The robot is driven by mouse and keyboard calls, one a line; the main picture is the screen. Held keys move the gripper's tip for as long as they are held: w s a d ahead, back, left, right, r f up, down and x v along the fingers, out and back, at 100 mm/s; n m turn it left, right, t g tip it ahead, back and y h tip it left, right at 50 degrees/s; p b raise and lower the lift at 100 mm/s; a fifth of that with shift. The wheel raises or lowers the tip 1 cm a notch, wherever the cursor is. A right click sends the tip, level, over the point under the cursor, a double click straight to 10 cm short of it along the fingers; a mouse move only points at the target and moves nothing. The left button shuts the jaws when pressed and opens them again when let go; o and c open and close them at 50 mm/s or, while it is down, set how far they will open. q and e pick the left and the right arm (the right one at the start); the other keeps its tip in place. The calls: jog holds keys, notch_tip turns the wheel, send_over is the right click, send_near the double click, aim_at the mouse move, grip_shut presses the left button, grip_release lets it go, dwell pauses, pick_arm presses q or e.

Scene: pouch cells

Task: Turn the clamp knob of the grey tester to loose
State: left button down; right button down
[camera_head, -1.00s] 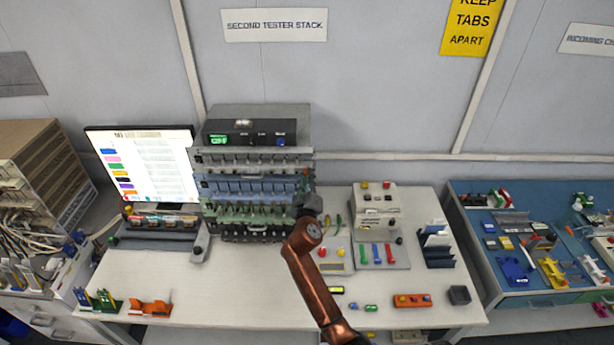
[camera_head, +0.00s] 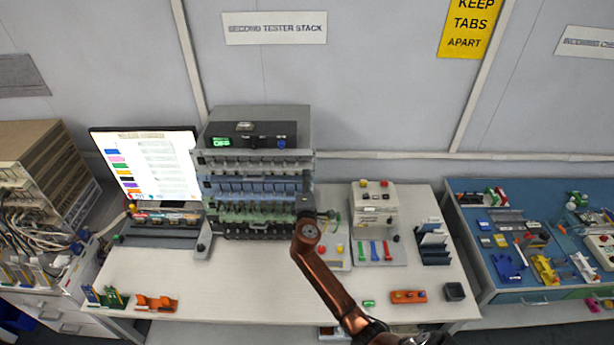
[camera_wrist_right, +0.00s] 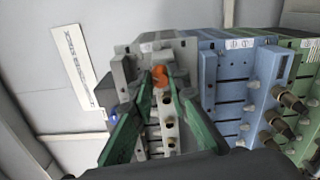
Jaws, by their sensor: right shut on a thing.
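The grey tester (camera_head: 255,158) is the upper shelf-like unit in the stack, above a blue one (camera_head: 255,187) and a green one (camera_head: 255,213). In the right wrist view the grey tester (camera_wrist_right: 184,50) is seen close up, with an orange clamp knob (camera_wrist_right: 160,72) and a column of round sockets. My right gripper (camera_wrist_right: 160,86) has its green fingers on either side of this knob and is shut on it. In the head view the right gripper (camera_head: 305,201) is small and dark at the stack's right side. The knob's pointer position cannot be read. My left gripper is out of view.
A black-fronted unit with a green display (camera_head: 220,142) tops the stack. A lit monitor (camera_head: 155,165) stands left. A pale device with coloured buttons (camera_head: 375,207) and a dark rack (camera_head: 432,245) stand right.

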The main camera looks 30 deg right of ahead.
jog(key=shift+n+p, duration=1.2)
jog(key=shift+n, duration=1.1)
jog(key=c, duration=1.8)
grip_release()
jog(key=shift+c, duration=0.2)
jog(key=v, duration=1.2)
jog(key=shift+s, duration=0.1)
